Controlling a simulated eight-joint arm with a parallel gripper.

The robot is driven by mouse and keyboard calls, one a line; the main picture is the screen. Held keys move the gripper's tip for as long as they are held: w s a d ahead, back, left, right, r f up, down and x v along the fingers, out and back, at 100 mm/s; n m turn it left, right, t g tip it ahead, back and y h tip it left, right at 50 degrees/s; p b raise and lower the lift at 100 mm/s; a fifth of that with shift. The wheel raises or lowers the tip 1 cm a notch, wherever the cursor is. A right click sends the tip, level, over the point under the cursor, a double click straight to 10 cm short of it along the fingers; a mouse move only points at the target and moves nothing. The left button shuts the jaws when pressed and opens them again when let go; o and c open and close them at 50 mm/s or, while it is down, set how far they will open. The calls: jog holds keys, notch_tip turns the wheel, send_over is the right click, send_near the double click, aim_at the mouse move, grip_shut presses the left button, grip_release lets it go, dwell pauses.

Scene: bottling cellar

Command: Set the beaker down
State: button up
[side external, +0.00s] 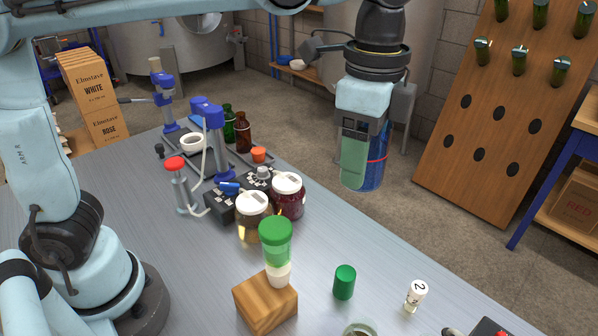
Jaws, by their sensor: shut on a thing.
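My gripper (354,162) hangs from the arm at the upper middle of the side external view, pointing down. A broad pale green finger faces the camera. It is shut on a dark blue, see-through vessel with a red band, which looks like the beaker (377,172). The beaker is upright, and the finger and gripper body hide much of its left side and top. It is held in the air, and in the picture it lies against the floor past the table's far edge. I cannot tell its height or whether it is over the table (205,290).
A wooden block (265,303) bears a green-topped container (276,242). A green cylinder (344,282), a white cylinder marked 2 (415,296) and a glass jar (360,328) stand nearby. Two white-lidded jars (288,190) and blue-headed stands (208,118) are left. Bare table lies between jars and green cylinder.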

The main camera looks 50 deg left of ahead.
jog(key=shift+m, duration=0.6)
jog(key=d+f, duration=0.1)
jog(key=f, duration=0.2)
jog(key=d+f, duration=0.1)
jog(key=f, duration=0.3)
jog(key=s+d+f, duration=0.1)
jog(key=f, duration=0.3)
jog(key=shift+s+f, duration=0.1)
jog(key=shift+f, duration=0.05)
jog(key=w+a+f, duration=0.2)
jog(key=w, duration=0.1)
jog(key=w+a+f, duration=0.4)
jog(key=w+a, duration=0.1)
jog(key=shift+w+f, duration=0.3)
jog(key=shift+w+a+f, duration=0.1)
jog(key=shift+a+f, duration=0.05)
jog(key=shift+f, duration=1.95)
jog(key=shift+f, duration=0.15)
jog(key=o, duration=1.1)
jog(key=shift+c, duration=0.2)
